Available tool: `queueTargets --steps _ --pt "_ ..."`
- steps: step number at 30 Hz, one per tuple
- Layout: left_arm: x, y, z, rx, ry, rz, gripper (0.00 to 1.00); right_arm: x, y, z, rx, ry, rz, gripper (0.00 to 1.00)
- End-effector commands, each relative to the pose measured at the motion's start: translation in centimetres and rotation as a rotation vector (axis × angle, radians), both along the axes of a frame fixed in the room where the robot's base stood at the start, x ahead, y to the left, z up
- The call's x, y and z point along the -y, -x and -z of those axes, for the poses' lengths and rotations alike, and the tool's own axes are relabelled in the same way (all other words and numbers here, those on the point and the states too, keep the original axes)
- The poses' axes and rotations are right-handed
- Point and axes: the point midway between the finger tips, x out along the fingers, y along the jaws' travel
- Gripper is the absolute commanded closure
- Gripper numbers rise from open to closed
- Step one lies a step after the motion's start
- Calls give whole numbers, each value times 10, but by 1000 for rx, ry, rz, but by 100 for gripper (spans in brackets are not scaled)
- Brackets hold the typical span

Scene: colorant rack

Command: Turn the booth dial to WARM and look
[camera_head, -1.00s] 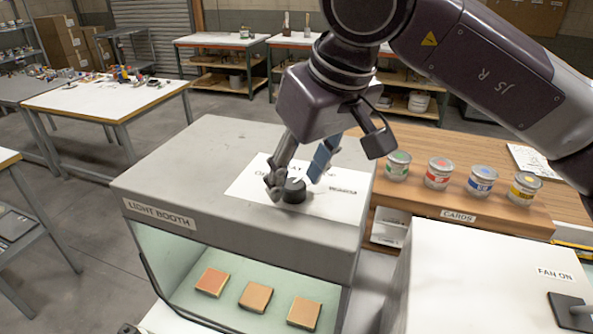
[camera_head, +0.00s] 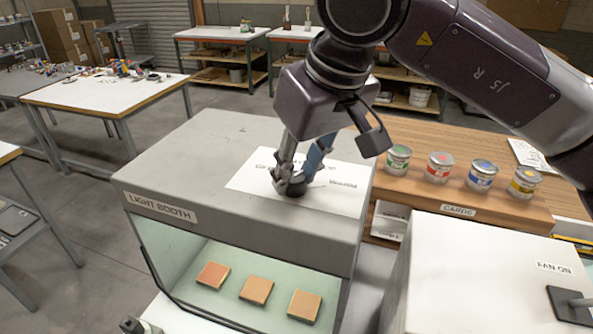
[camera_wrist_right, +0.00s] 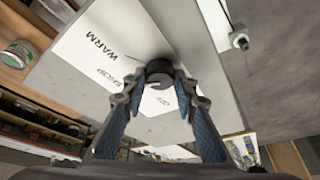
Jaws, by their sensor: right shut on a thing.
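The light booth (camera_head: 150,188) is a grey box with a pale green interior and an open front. On its top is a white printed label (camera_head: 345,198) with a dark round dial (camera_head: 292,192). My right gripper (camera_head: 290,178) is over the dial, its two fingers closed on the dial's sides. In the right wrist view the dial (camera_wrist_right: 160,74) sits between the fingertips of my right gripper (camera_wrist_right: 160,92), and the word WARM (camera_wrist_right: 98,50) shows on the label. Where the dial points I cannot tell. Three orange-tan tiles, including the middle one (camera_head: 257,290), lie inside the booth.
Several paint cans, including a green-marked one (camera_head: 398,159), stand on a wooden rack (camera_head: 450,195) right of the booth. A white box (camera_head: 480,275) labelled FAN ON stands at front right. Tables (camera_head: 110,97) stand behind across open floor.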

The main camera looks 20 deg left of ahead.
Motion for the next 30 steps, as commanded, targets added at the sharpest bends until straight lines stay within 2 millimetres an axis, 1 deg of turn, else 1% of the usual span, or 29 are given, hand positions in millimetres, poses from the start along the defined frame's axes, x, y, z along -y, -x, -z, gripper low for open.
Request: queueTargets --steps 5,12,21,30 --pt "0 1 7 -1 0 -1 60 -1 0 0 5 1 81 98" --pt "0 1 14 -1 0 -1 60 -1 1 0 7 2 265 98" --pt "0 0 16 -1 0 -1 60 -3 2 -1 5 1 494 98" --pt "0 0 14 0 0 0 60 -4 2 -2 3 -1 640 98"
